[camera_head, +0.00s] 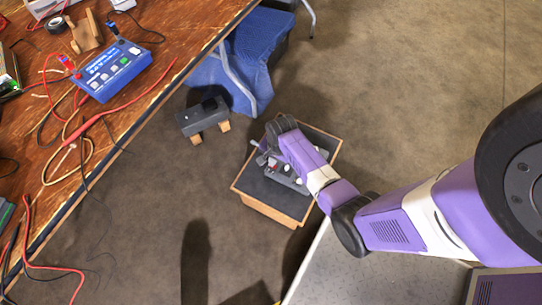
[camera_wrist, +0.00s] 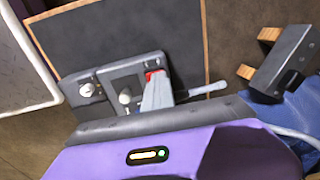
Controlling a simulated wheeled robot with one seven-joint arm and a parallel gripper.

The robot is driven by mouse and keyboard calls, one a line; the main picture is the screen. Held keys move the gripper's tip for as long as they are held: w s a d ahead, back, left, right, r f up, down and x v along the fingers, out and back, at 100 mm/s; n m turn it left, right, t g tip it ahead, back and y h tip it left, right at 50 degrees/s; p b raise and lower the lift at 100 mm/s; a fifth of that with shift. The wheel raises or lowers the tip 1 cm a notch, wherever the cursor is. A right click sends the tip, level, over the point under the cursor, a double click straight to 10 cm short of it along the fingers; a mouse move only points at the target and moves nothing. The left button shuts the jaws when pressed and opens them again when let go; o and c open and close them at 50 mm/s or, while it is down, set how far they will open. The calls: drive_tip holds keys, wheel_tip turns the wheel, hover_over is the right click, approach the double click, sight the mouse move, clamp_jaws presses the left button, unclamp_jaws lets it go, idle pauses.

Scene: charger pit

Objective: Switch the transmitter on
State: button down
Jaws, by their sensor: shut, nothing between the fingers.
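The transmitter (camera_wrist: 113,85) is a grey box with metal knobs or sticks (camera_wrist: 88,90), a small red part (camera_wrist: 153,73) and a grey antenna-like rod (camera_wrist: 205,90). It lies on a dark-topped wooden box, and in the head view it is partly hidden by my arm (camera_head: 284,175). My gripper (camera_wrist: 154,79) is shut and empty. Its light grey fingers reach over the transmitter, with their tips at the red part in the wrist view. I cannot tell whether they touch it. The fingers hide some of the panel, and the switch position cannot be made out.
The wooden box's dark top (camera_head: 263,188) is otherwise mostly bare. A dark grey device (camera_head: 203,116) on wooden blocks stands nearby on the floor, beside a blue chair (camera_head: 258,45). The wooden workbench (camera_head: 160,75) at left holds a blue control box (camera_head: 112,70) and tangled cables.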

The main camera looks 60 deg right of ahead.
sight(276, 167)
drive_tip(key=shift+s+a+f, duration=0.1)
drive_tip(key=shift+s+f, duration=0.4)
drive_tip(key=shift+s, duration=0.4)
wheel_tip(276, 167, up, 15)
drive_tip(key=p, duration=0.7)
drive_tip(key=shift+p, duration=0.4)
drive_tip(key=shift+f, duration=0.1)
drive_tip(key=b, duration=0.4)
drive_tip(key=shift+w+f, duration=0.2)
drive_tip(key=shift+f, duration=0.05)
drive_tip(key=shift+r+b, duration=0.1)
drive_tip(key=shift+b, duration=0.5)
drive_tip(key=shift+r, duration=0.3)
